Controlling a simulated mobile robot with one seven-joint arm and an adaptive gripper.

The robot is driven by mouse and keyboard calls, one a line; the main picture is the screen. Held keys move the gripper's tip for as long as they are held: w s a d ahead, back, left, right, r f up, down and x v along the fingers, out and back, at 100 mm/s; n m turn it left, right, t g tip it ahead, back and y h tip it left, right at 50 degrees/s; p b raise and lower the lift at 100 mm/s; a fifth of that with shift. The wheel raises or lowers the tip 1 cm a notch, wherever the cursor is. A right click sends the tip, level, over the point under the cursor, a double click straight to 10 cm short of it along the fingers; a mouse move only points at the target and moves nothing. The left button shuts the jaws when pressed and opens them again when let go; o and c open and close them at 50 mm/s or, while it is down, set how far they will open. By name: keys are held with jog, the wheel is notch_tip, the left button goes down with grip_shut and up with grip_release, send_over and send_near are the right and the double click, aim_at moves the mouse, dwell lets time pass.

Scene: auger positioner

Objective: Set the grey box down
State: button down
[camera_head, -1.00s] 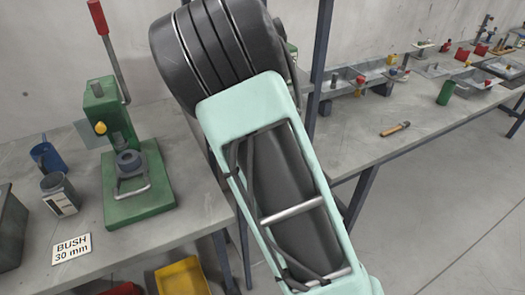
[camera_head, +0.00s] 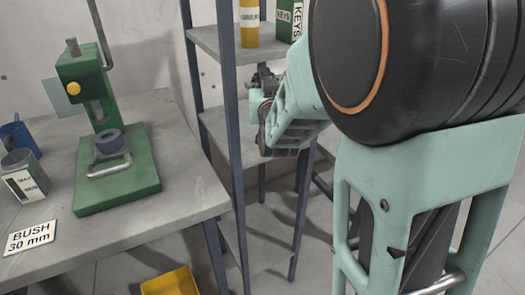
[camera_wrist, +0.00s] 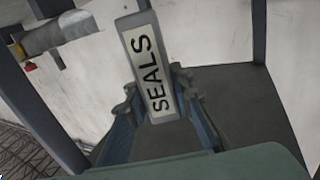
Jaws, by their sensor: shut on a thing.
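The grey box (camera_wrist: 138,30) has a white label reading SEALS and shows in the wrist view. My gripper (camera_wrist: 158,95) is shut on it, with a finger on either side. In the head view my gripper (camera_head: 262,112) is small and partly hidden by my own arm, in front of the rack's middle shelf. The box cannot be made out clearly there. I cannot tell whether the box touches the shelf.
A rack has a grey middle shelf (camera_head: 222,130) and dark posts (camera_head: 228,100). Its upper shelf (camera_head: 235,50) holds a yellow container (camera_head: 249,22) and a green KEYS box (camera_head: 289,18). A bench (camera_head: 180,170) with a green press (camera_head: 115,165) stands at left.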

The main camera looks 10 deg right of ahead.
jog(key=shift+a+b, duration=0.2)
jog(key=shift+b, duration=0.7)
notch_tip(320, 180, down, 10)
jog(key=b, duration=0.2)
jog(key=shift+r+b, duration=0.15)
jog(key=shift+b, duration=0.15)
jog(key=shift+f, duration=0.2)
jog(key=c, duration=1.7)
grip_release()
jog(key=shift+s, duration=0.1)
jog(key=shift+r, duration=0.1)
